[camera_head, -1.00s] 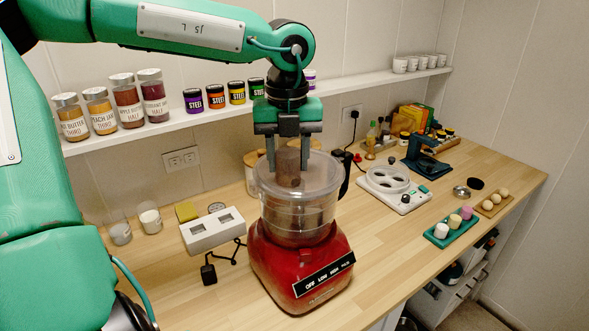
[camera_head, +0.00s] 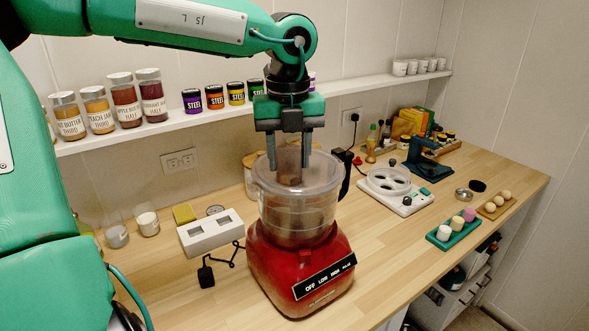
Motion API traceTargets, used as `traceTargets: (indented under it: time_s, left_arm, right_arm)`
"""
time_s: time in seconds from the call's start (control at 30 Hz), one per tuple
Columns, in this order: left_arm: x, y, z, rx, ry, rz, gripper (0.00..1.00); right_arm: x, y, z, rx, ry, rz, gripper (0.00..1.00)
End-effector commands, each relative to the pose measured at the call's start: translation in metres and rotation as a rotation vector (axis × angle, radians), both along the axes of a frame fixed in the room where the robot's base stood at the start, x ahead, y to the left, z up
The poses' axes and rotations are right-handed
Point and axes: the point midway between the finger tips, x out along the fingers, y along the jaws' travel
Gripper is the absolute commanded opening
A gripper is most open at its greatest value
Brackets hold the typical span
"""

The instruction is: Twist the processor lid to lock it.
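The food processor has a red base (camera_head: 285,262) with a label strip of speed settings on its front. Its clear bowl (camera_head: 290,222) stands on the base, with the dark handle at the right. The clear lid (camera_head: 325,178) sits on the bowl, with a brownish feed tube (camera_head: 289,164) rising from its top. My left gripper (camera_head: 289,172) points straight down over the lid, one finger on each side of the tube. The fingers look spread, with a narrow gap to the tube; contact is hard to judge. Whether the lid is locked cannot be seen. My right gripper is out of view.
A shelf (camera_head: 130,132) with jars runs behind.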

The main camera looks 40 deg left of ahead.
Motion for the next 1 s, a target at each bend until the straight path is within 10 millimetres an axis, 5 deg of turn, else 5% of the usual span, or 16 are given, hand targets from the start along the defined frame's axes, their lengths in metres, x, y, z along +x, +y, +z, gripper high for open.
traceTargets:
  time_s: [0.1,0.47,1.0]
  left_arm:
    - [0.0,0.0,0.0,-0.001,0.0,-0.001,0.65]
    - [0.0,0.0,0.003,0.0,0.0,-0.001,0.66]
    - [0.0,0.0,0.045,0.001,-0.001,-0.001,0.66]
  right_arm:
    - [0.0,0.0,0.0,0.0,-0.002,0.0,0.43]
    - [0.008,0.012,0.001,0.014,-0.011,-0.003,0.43]
    - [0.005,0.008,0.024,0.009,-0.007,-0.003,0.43]
